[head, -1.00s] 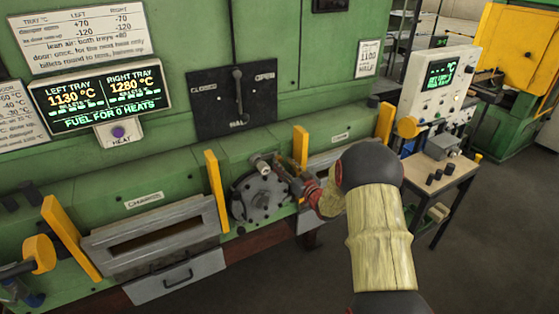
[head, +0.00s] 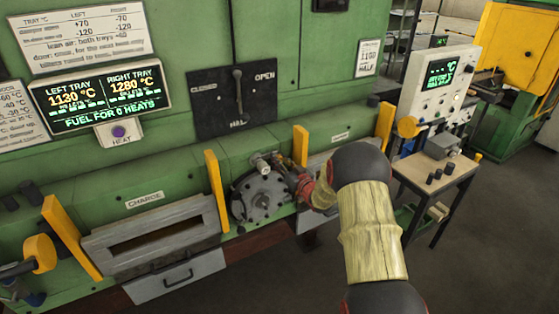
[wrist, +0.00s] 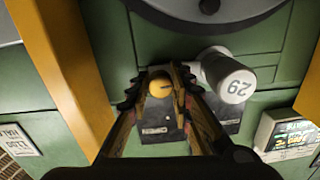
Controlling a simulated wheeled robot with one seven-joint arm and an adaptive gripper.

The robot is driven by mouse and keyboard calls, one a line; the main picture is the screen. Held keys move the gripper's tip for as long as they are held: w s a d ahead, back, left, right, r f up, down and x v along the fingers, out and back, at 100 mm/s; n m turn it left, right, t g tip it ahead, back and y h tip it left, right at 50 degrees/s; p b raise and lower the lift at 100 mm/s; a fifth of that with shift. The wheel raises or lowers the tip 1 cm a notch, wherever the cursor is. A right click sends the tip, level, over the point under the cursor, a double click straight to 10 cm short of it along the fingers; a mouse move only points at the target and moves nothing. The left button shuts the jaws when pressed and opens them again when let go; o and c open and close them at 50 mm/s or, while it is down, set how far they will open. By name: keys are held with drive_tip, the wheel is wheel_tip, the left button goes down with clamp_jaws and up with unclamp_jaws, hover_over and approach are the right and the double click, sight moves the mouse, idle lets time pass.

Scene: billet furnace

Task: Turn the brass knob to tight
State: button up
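The brass knob (wrist: 159,89) shows in the wrist view as a small yellow round knob with a dark mark, on a dark plate with a small label (wrist: 154,130). My gripper (wrist: 160,83) has one finger on each side of it, and both fingertips appear to touch its sides. The label is too small to read. In the head view my gripper (head: 300,184) is just right of the dark round wheel (head: 262,196). The knob cannot be made out there; my gripper and arm hide that spot.
Yellow posts (head: 217,190) (head: 300,146) flank the wheel. The charge tray slot (head: 150,232) is at left. A small table (head: 440,172) stands at right.

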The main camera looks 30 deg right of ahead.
clamp_jaws()
drive_tip(key=shift+m, duration=0.4)
drive_tip(key=m+b, duration=0.1)
drive_tip(key=m, duration=0.2)
drive_tip(key=shift+m, duration=0.3)
drive_tip(key=m, duration=0.4)
drive_tip(key=shift+m, duration=0.3)
drive_tip(key=m, duration=0.5)
drive_tip(key=shift+m+h, duration=0.3)
drive_tip(key=shift+m+p, duration=0.6)
drive_tip(key=shift+m, duration=1.8)
drive_tip(key=o, duration=0.6)
unclamp_jaws()
drive_tip(key=shift+c, duration=0.2)
